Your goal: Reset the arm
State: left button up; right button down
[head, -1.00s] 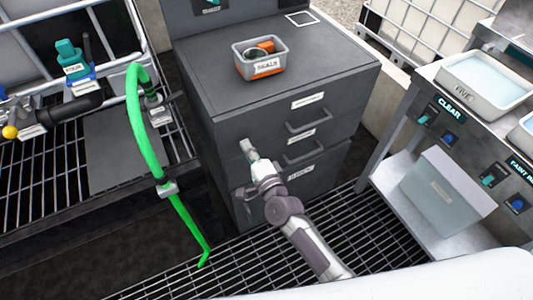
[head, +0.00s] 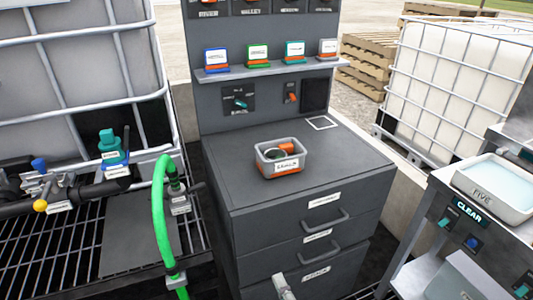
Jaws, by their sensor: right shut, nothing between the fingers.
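My right gripper (head: 283,287) shows only at its tip, at the bottom edge of the head view, in front of the lower drawers of the grey cabinet (head: 250,187). It is shut and holds nothing. The rest of my right arm is below the frame. My left gripper and arm are not in view.
A labelled grey bin (head: 280,165) with orange and dark items sits on the cabinet top. A green hose (head: 159,215) stands at the left by the grating. The side bench with a basin (head: 495,190) is at the right. Several coloured tags line the shelf (head: 270,70) behind.

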jog(key=s+d+f+n+g+h+p, duration=0.1)
jog(key=s+d+f+n+g, duration=0.15)
jog(key=f, duration=0.55)
jog(key=s+d+f+n+g+h+p, duration=0.1)
jog(key=s+d+f+n+g, duration=0.2)
jog(key=f, duration=0.6)
jog(key=s+d+f+n+g+h, duration=0.1)
jog(key=s+f+n+g, duration=0.15)
jog(key=s+f, duration=0.4)
jog(key=s+d+f+n+g+h, duration=0.1)
jog(key=s+d+f+n+g, duration=0.1)
jog(key=s, duration=0.6)
jog(key=s+d+f+n+g+h+p, duration=0.1)
jog(key=s+d+f+n+g, duration=0.2)
jog(key=s+d+f, duration=0.3)
jog(key=s+d+f+n+g+h+p, duration=0.1)
jog(key=s+d+f+n+g, duration=0.2)
jog(key=s+f, duration=0.6)
jog(key=s+d, duration=0.1)
jog(key=s, duration=0.2)
jog(key=shift+s+d+f+n, duration=0.15)
jog(key=shift+d+n, duration=0.05)
jog(key=shift+n, duration=0.1)
